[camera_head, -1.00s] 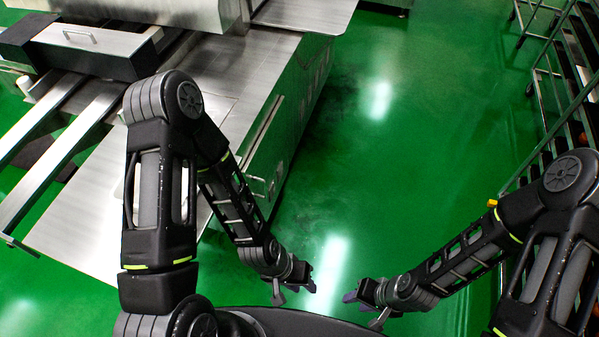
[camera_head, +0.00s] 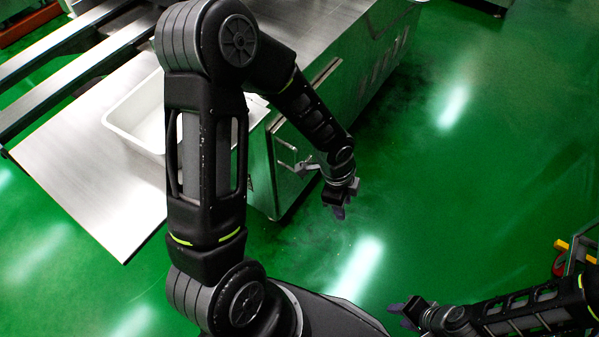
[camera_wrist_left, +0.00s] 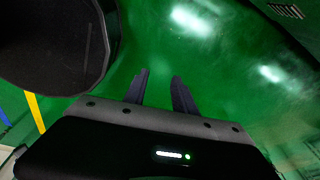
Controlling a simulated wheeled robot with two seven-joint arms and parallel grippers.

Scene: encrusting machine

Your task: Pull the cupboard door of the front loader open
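The front loader (camera_head: 92,165) is a steel machine on the left in the head view. Its side face (camera_head: 262,165) mirrors the green floor and carries a small bar handle (camera_head: 285,146). The cupboard door's panel looks flush with this face; its edges are partly hidden behind my left forearm. My left gripper (camera_head: 338,208) hangs in front of the face, right of and below the handle, apart from it. The left wrist view shows its two fingers (camera_wrist_left: 161,90) spread over bare floor with nothing between them. My right gripper (camera_head: 403,313) is at the bottom right; its finger gap is unclear.
A white tub (camera_head: 135,118) sits on the loader's top, partly behind my left arm. A cart with a yellow part (camera_head: 562,245) stands at the right edge. The green floor (camera_head: 450,180) right of the loader is clear.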

